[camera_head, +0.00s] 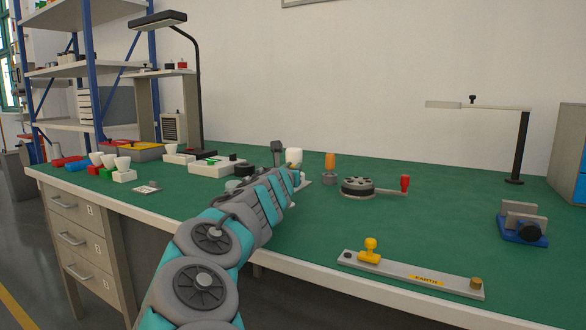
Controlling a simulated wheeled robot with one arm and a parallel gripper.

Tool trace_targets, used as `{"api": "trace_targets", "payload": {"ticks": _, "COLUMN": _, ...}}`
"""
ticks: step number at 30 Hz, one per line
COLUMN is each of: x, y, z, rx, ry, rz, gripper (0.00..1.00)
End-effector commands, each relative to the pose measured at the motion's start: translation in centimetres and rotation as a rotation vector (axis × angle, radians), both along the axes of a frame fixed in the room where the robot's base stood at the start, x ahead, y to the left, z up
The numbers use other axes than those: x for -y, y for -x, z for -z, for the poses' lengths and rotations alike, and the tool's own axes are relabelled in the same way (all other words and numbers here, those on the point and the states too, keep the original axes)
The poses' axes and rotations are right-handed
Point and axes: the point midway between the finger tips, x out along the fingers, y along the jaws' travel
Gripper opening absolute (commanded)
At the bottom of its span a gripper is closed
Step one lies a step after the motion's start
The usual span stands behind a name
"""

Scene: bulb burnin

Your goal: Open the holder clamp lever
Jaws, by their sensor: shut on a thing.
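My gripper (297,178) is at the far end of my arm, low over the middle of the bench and mostly hidden by my own wrist. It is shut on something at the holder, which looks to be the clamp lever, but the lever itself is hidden. A white bulb-like piece (294,156) stands upright just behind my gripper. A dark upright block (277,149) stands just left of it. A pale edge of the holder base (306,182) shows to the right of my fingers. The lever's angle cannot be seen.
An orange-topped piece (330,162) and a round dark turret with a red-handled crank (358,187) stand right of my gripper. A grey EARTH bar (410,274) lies in front, a blue vise (522,228) at right. White cups (122,165) and a lamp (198,80) are left.

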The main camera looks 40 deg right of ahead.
Motion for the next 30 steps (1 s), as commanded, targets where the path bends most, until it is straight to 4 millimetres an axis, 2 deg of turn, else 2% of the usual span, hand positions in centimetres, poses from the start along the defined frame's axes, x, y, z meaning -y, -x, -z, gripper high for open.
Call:
{"api": "trace_targets", "payload": {"ticks": 14, "x": 0.4, "y": 0.2, "z": 0.3, "rx": 0.002, "ry": 0.002, "rz": -0.042, "gripper": 0.00}}
{"api": "trace_targets", "payload": {"ticks": 30, "x": 1.6, "y": 0.1, "z": 0.5, "rx": 0.002, "ry": -0.001, "rz": -0.320, "gripper": 0.00}}
